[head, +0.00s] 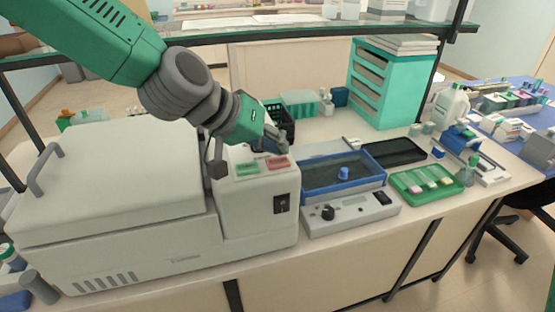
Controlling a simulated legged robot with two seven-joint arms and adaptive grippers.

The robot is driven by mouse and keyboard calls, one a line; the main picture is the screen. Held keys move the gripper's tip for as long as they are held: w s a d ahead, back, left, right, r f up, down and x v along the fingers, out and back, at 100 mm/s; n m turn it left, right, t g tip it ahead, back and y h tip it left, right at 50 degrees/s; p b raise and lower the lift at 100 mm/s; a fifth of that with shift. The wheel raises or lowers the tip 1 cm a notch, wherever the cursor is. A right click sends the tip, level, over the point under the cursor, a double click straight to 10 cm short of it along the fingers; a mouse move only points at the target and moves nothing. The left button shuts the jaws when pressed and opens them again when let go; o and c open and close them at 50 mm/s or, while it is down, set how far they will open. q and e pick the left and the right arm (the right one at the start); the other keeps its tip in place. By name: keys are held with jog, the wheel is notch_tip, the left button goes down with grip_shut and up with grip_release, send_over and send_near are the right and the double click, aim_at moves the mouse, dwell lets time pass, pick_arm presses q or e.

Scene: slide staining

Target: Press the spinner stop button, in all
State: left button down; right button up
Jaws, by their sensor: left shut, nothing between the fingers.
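The spinner (120,200) is a big white box with a closed lid and a handle at left. Its raised front panel (230,200) on the right carries a green button (247,169) and a red button (278,162), which looks like the stop button. A black switch (281,204) is on the panel's front face. My left gripper (272,146) is shut and empty, pointing down just behind and above the red button. I cannot tell whether its tips touch the panel. My right gripper is out of view.
Right of the spinner stand a blue-rimmed tray on a grey device with a knob (350,212), a black tray (394,152) and a green slide tray (427,182). A black basket (287,123) is behind the gripper. A teal drawer unit (385,85) and an overhead shelf stand behind.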

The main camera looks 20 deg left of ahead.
pick_arm(q)
jog(key=shift+d, duration=0.25)
jog(key=shift+a+f, duration=0.25)
jog(key=shift+a, duration=0.4)
jog(key=shift+a+f, duration=0.1)
jog(key=shift+f, duration=0.1)
jog(key=shift+d+r, duration=0.1)
jog(key=shift+d, duration=0.3)
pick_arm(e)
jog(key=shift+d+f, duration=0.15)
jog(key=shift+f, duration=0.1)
pick_arm(q)
jog(key=shift+a+f+b, duration=0.3)
jog(key=shift+a+f, duration=0.05)
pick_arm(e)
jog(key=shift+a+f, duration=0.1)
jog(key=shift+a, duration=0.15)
pick_arm(q)
jog(key=shift+s+d, duration=0.1)
jog(key=shift+d, duration=0.05)
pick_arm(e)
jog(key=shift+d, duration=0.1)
pick_arm(q)
jog(key=shift+r, duration=0.15)
jog(key=shift+d+r+p, duration=0.3)
jog(key=shift+r+p, duration=0.35)
jog(key=shift+p, duration=0.1)
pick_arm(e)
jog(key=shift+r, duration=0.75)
